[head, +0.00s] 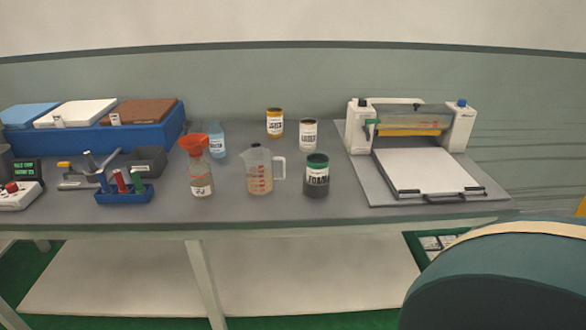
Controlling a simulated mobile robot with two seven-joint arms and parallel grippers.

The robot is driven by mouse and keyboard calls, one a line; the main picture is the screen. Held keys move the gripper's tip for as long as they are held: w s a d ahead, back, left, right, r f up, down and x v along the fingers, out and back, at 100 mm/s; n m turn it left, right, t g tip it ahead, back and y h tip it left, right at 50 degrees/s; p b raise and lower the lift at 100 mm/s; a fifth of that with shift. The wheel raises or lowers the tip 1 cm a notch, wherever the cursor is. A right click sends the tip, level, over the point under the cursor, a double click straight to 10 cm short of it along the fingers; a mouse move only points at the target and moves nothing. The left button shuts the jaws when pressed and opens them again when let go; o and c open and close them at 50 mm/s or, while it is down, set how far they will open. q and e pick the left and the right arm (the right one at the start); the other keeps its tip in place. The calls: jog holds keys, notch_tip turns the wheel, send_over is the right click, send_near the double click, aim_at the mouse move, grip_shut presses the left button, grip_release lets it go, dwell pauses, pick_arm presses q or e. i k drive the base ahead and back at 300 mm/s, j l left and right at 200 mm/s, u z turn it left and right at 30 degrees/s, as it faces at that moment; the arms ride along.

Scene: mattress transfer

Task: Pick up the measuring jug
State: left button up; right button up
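The measuring jug (258,172) stands upright on the grey table in the head view, near the middle. It is clear, with red markings and a handle on its right side. Neither of my grippers shows in this view.
A bottle with an orange funnel (198,165) stands close left of the jug, with a blue bottle (217,141) behind. A dark jar with a green lid (317,176) stands to its right. A roller press (412,150) is further right. The table (265,211) is clear in front of the jug.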

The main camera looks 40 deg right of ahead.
aim_at(265, 171)
jog(key=z, duration=1.05)
